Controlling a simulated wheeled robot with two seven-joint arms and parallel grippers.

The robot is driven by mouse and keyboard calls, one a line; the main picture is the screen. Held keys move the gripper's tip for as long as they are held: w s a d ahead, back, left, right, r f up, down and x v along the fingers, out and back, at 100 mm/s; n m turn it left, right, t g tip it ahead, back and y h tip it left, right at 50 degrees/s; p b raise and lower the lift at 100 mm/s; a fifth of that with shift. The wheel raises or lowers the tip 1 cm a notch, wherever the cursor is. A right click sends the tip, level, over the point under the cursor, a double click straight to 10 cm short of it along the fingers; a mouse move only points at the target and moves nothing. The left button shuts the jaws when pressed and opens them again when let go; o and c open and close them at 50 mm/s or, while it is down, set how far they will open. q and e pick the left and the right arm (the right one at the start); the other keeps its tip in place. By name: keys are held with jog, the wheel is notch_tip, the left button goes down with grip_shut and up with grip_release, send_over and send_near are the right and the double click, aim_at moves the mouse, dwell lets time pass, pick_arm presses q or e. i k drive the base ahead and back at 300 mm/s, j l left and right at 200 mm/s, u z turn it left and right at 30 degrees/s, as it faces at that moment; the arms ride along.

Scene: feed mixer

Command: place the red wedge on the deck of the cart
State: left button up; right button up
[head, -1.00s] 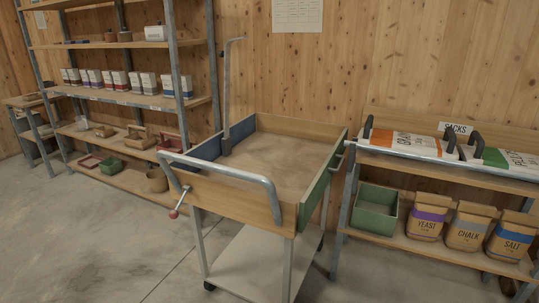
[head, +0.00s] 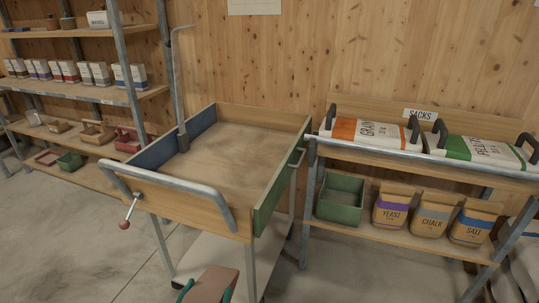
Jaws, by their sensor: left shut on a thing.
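The cart (head: 200,212) stands in the centre, with a blue left wall, a green right wall and wooden end boards. Its tan deck (head: 228,160) looks bare. My left gripper (head: 207,291) shows at the bottom edge, with teal fingers on either side of a dull red block, which I take to be the red wedge (head: 214,281). It is shut on the wedge, in front of the cart's near end and lower in the picture than the deck. The lower part of the wedge is cut off by the frame. My right gripper is not in view.
A grey push handle (head: 175,184) and a red-knobbed lever (head: 125,224) are on the cart's near end. A tall grey post (head: 178,90) rises at its left side. A sack shelf (head: 440,172) stands close on the right, shelves (head: 115,97) on the left. Floor (head: 60,250) at left is clear.

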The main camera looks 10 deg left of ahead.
aim_at(221, 163)
jog(key=i+l+z, duration=0.15)
jog(key=z, duration=0.2)
jog(key=i+l+z, duration=0.1)
jog(key=i+z, duration=0.45)
jog(key=z, duration=0.15)
jog(key=i+l+u, duration=0.15)
jog(key=i+u, duration=0.25)
jog(key=i, duration=0.45)
jog(key=i+j+u, duration=0.15)
jog(key=i+u, duration=0.15)
jog(key=u, duration=0.15)
jog(key=i+u, duration=0.25)
jog(key=u, duration=0.25)
jog(key=i+u, duration=0.3)
jog(key=u, duration=0.15)
jog(key=l, duration=0.05)
